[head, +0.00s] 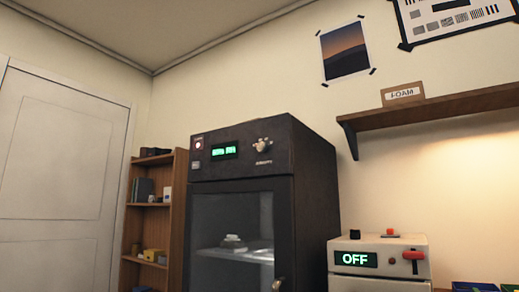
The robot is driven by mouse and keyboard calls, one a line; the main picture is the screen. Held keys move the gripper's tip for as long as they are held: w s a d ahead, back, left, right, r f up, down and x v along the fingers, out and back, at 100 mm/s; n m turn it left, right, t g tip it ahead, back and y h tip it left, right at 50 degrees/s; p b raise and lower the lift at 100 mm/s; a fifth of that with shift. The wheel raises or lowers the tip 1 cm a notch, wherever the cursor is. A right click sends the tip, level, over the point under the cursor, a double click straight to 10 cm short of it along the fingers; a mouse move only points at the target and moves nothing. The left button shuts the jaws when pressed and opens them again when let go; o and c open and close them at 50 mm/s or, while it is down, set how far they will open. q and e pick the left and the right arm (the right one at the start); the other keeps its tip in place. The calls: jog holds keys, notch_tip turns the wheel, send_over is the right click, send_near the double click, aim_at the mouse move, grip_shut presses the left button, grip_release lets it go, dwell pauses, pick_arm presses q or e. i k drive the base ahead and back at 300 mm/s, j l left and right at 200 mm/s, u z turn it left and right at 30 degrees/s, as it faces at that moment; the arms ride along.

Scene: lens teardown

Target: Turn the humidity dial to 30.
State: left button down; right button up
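The humidity dial (262,144) is a small light knob on the upper right of the front panel of a black cabinet (315,190). Small lettering sits below the dial and is too small to read surely. A green display (224,151) is lit left of the dial, but its digits are too blurred to read. A small red light (198,144) glows at the panel's left. The cabinet's glass door (220,220) looks closed, with a pale object (233,242) on a shelf inside. Neither of my grippers is in view.
A white device (350,243) with a green "OFF" display and a red lever (413,254) stands right of the cabinet. A wooden bookcase (180,190) stands at its left, near a white door (60,170). A wall shelf (440,108) with a box (402,93) hangs at upper right.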

aim_at(262, 147)
jog(key=i+j+z, duration=0.1)
jog(key=z, duration=0.25)
jog(key=i+j+z, duration=0.1)
jog(key=j+z, duration=0.15)
jog(key=z, duration=0.15)
jog(key=j+z, duration=0.35)
jog(key=i+l, duration=0.05)
jog(key=l, duration=0.05)
